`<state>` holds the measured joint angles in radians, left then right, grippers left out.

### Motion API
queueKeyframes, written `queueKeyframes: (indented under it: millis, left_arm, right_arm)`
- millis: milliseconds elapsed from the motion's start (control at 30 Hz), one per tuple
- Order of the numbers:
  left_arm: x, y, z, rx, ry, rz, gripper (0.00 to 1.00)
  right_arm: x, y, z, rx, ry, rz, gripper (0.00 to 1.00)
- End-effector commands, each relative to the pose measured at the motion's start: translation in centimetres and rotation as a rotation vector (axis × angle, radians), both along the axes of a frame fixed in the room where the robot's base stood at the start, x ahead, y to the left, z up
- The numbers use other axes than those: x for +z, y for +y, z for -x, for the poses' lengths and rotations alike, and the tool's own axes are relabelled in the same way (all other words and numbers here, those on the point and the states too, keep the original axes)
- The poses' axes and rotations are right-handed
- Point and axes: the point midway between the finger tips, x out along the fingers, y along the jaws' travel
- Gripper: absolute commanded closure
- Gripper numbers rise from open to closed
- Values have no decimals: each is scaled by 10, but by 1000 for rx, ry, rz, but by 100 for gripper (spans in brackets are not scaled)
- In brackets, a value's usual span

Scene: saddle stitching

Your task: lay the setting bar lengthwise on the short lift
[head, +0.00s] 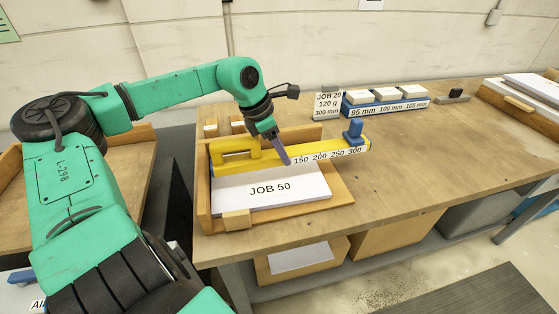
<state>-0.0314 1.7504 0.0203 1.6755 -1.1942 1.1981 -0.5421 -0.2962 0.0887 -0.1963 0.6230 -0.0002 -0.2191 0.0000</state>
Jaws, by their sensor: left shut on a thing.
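The yellow setting bar (321,159), marked 150 to 300, has a raised yellow handle near its left end and a blue slider (353,132) near its right end. It runs lengthwise across the back part of the white stack labelled JOB 50 (269,189), which appears to be the short lift. The bar's right end reaches past the stack. I cannot tell whether the bar touches the stack. My left gripper (286,160) comes down at the middle of the bar and is shut on it; the contact is partly hidden. My right gripper is not in view.
The stack lies in a wooden tray (340,191) at the bench's left end. A small dark block (453,96) sits farther right. The bench's right middle is clear.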

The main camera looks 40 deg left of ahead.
Motion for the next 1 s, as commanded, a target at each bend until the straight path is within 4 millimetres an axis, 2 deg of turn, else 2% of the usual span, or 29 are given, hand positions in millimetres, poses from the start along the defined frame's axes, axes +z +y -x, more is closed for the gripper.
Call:
queueKeyframes:
  millis: [133, 300, 667, 700, 767, 1000]
  left_arm:
    - [-17, -1, -1, 0, -4, 3, 100]
    - [-48, 0, 0, 2, -1, 2, 100]
    - [-55, 0, -1, 1, -5, 0, 100]
    - [-55, 0, 0, 1, -1, 0, 38]
    - [-55, 0, 0, 1, -1, 0, 16]
    - [-55, 0, 0, 1, 0, 0, 16]
  right_arm:
    - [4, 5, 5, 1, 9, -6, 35]
    - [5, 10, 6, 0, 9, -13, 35]
    - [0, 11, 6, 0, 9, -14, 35]
    - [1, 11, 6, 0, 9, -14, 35]
    - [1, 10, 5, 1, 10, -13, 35]
    - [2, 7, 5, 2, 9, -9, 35]
